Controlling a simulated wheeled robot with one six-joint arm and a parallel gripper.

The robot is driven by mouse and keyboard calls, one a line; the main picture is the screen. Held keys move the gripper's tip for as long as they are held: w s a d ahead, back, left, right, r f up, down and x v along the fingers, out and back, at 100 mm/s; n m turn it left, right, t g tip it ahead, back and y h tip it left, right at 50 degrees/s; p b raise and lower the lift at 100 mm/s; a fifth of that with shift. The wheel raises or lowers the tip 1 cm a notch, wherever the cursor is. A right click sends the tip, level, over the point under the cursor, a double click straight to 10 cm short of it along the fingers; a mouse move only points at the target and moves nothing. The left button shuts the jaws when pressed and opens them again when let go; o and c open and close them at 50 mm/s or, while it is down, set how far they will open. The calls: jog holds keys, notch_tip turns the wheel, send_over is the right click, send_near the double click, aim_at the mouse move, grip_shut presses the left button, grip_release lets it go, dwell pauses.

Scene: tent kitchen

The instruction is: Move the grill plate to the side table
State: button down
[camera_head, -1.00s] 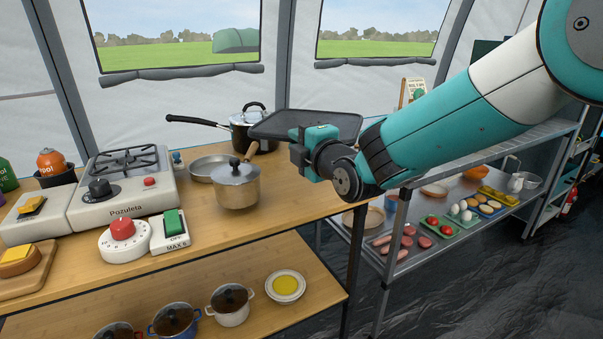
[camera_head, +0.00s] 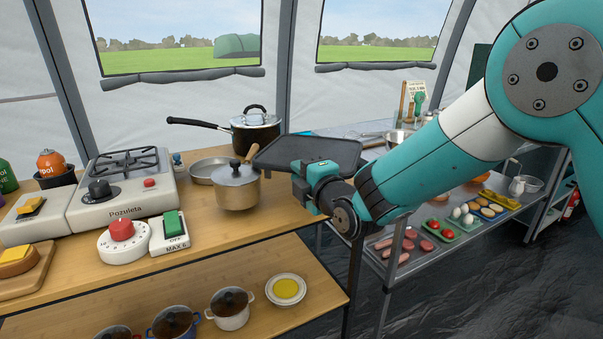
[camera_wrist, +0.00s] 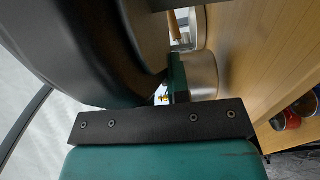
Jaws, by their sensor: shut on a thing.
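The grill plate (camera_head: 308,150) is a dark, flat, rectangular pan with a low rim. It is held up roughly level above the right end of the wooden table. My gripper (camera_head: 297,175) is shut on its near edge. In the wrist view the dark underside of the grill plate (camera_wrist: 95,45) fills the upper left, and the gripper's finger (camera_wrist: 178,75) shows beside it. The metal side table (camera_head: 398,253) stands to the right of the wooden table, partly hidden behind my arm.
On the wooden table (camera_head: 285,207), a small steel pot (camera_head: 237,190) stands just left of the plate, with a black-handled pot (camera_head: 254,134) behind. A stove (camera_head: 125,185) is at left. The side table's lower shelf holds sausages, eggs and tomatoes. Utensils and a bowl (camera_head: 398,138) stand on its top.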

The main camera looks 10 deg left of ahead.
jog(key=shift+f, duration=0.15)
jog(key=c, duration=1.1)
grip_release()
